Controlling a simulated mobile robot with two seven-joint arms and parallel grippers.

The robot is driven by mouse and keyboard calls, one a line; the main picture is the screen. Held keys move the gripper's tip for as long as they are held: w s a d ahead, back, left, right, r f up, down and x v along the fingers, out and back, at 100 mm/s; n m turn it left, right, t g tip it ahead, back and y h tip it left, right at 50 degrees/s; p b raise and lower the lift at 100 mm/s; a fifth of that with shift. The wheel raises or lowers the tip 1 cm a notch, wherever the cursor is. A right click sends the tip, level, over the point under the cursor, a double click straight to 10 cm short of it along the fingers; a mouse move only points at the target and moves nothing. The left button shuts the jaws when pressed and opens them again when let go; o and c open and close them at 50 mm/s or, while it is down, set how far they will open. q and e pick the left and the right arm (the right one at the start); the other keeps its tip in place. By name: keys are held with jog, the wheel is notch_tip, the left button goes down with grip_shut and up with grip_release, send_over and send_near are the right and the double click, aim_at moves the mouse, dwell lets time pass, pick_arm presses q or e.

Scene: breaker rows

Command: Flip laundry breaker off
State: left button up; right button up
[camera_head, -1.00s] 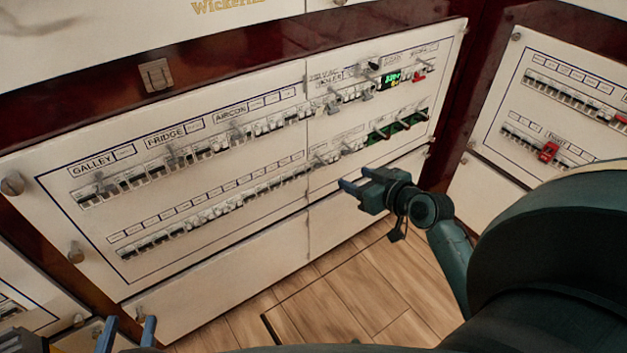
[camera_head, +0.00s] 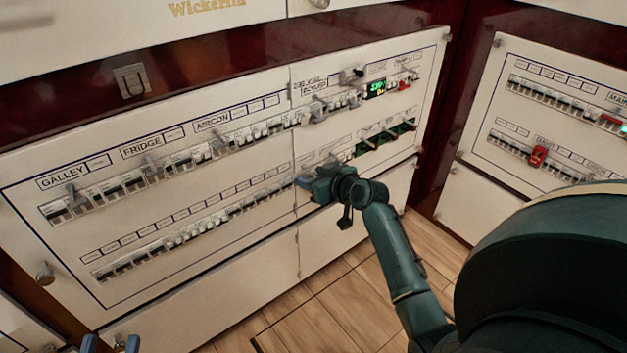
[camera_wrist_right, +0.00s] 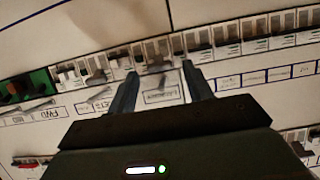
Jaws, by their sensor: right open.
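In the right wrist view, a breaker (camera_wrist_right: 155,56) with a light grey lever sits in the row between my right fingertips. An upside-down label (camera_wrist_right: 161,91), seemingly reading laundry, lies between the fingers. My right gripper (camera_wrist_right: 160,68) is open, with one finger on each side of that breaker; I cannot tell whether they touch it. In the head view the right gripper (camera_head: 306,183) is at the lower breaker row and hides part of it. My left gripper (camera_head: 111,344) shows only its blue fingertips, apart and empty, at the bottom left edge.
The white panel (camera_head: 230,265) holds two rows of breakers, with Galley, Fridge and Aircon labels above. Neighbouring breakers (camera_wrist_right: 225,35) stand close beside the fingers. Another panel (camera_head: 480,190) with a red switch (camera_head: 538,156) is at right.

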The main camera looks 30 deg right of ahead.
jog(key=c, duration=1)
jog(key=shift+f+b, duration=0.3)
jog(key=shift+b, duration=0.3)
pick_arm(q)
notch_tip(320, 180, up, 8)
jog(key=m+t+h+b, duration=0.1)
jog(key=m+h+b, duration=0.5)
jog(key=h+b, duration=0.3)
jog(key=shift+w+m+t+b, duration=0.25)
jog(key=shift+m+t+b, duration=0.15)
jog(key=shift+b, duration=0.4)
pick_arm(e)
jog(key=shift+f+t+y, duration=0.15)
jog(key=shift+f+t, duration=0.8)
jog(key=shift+t, duration=1.15)
jog(key=shift+f+t+y, duration=0.1)
jog(key=shift+f+t, duration=0.8)
jog(key=shift+t, duration=1.2)
jog(key=shift+f+t+y, duration=0.15)
jog(key=shift+f+t, duration=0.8)
jog(key=shift+t, duration=1.15)
pick_arm(q)
jog(key=shift+f, duration=0.1)
pick_arm(e)
jog(key=shift+w+y, duration=0.1)
jog(key=shift+y, duration=0.2)
